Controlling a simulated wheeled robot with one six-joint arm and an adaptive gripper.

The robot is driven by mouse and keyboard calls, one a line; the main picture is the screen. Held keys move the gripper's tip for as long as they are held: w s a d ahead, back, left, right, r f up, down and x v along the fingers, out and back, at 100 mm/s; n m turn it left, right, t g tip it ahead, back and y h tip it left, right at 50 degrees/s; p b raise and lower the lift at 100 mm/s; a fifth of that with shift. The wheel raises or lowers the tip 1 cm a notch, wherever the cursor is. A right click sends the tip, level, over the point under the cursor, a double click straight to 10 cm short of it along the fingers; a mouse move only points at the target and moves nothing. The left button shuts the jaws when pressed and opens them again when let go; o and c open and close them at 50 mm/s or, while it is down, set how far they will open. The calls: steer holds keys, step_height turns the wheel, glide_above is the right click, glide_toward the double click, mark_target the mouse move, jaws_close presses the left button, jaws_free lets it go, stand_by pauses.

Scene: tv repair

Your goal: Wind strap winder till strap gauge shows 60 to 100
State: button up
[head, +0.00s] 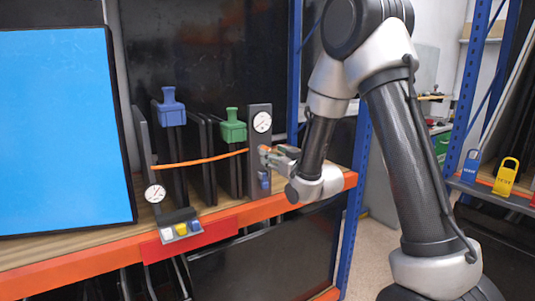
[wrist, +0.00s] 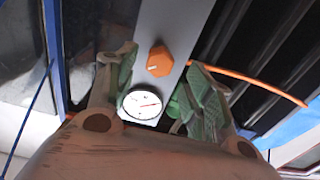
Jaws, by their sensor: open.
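The orange strap (head: 200,160) runs between two dark uprights in front of several upright panels. An orange knob with a pale mark, apparently the strap winder (wrist: 159,61), sits on the grey face of the right upright. A round white gauge (head: 262,122) is on the same upright above my gripper; it also shows in the wrist view (wrist: 142,105) with a red needle, its numbers too small to read. A second round gauge (head: 155,193) is low on the left upright. My gripper (head: 271,153) is open, its green-padded fingers either side of the knob in the wrist view; contact is unclear.
Blue (head: 171,108) and green (head: 233,127) handled blocks sit on the panels. A blue-screened TV (head: 66,130) stands at left. A blue rack post (head: 356,165) is close right of my gripper.

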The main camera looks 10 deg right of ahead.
steer(key=shift+x, duration=2.3)
steer(key=c, duration=1)
